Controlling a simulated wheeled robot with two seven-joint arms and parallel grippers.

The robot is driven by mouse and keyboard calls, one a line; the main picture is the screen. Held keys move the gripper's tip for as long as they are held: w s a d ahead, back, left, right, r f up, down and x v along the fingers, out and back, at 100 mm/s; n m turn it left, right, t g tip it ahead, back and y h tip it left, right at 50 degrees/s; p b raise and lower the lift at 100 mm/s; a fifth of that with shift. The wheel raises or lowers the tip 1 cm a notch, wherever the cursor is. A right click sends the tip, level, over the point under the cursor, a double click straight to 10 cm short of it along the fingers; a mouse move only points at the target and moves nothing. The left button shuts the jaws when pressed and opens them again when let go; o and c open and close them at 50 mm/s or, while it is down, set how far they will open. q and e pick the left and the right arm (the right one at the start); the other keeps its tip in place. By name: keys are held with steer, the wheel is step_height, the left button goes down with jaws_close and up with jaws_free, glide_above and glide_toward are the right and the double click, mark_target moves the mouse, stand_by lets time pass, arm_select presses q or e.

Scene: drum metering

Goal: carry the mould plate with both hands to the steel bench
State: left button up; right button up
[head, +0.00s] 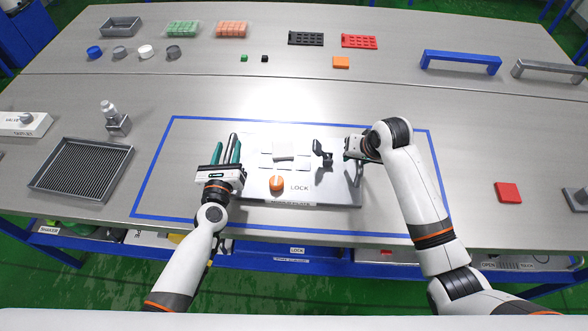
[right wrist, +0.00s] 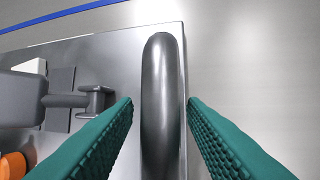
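The mould plate (head: 330,192) is a grey metal plate lying on the steel bench inside a blue taped outline. On it are an orange knob (head: 277,183) beside the word LOCK, a dark clamp (head: 322,153) and pale pads (head: 283,152). My left gripper (head: 232,148) is at the plate's left edge, its green fingers apart; the handle there is hard to make out. My right gripper (head: 356,155) is at the right edge. In the right wrist view its open fingers stand on either side of the grey bar handle (right wrist: 160,110), with gaps on both sides.
A red block (head: 508,192) lies to the right. Blue (head: 460,62) and grey (head: 548,68) handles stand at the back right.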

arm_select(q)
steer(key=shift+f, duration=0.1)
arm_select(e)
steer(key=shift+w, duration=0.1)
arm_select(q)
steer(key=shift+s, duration=0.1)
arm_select(e)
steer(key=shift+f, duration=0.1)
arm_select(q)
steer(key=s, duration=1.1)
steer(key=shift+s+a, duration=0.35)
arm_select(e)
steer(key=v, duration=1.2)
